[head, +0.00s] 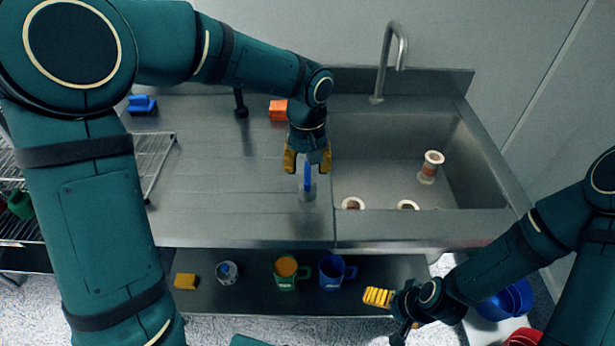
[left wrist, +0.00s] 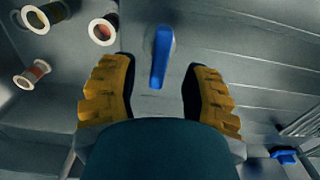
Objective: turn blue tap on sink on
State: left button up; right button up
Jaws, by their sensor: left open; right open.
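The blue tap handle (head: 308,175) stands on a small grey base on the metal counter, just left of the sink (head: 468,152). My left gripper (head: 307,163) is open above the handle in the head view. In the left wrist view, the blue handle (left wrist: 160,57) lies ahead of and between the two yellow fingers of the open left gripper (left wrist: 160,85); no contact shows. The grey curved faucet (head: 388,60) rises behind the sink. My right gripper (head: 385,300) is at the lower right, in front of the counter, away from the tap.
Several spools, one standing in the sink (head: 430,167), are in the basin. An orange block (head: 278,110) and a blue object (head: 142,103) sit at the counter's back. Mugs, including a blue one (head: 332,272), stand on the lower shelf. A wire rack (head: 152,160) is at left.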

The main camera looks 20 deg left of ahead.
aim_at(308, 172)
pick_arm(q)
jog(key=shift+f, duration=1.7)
grip_shut()
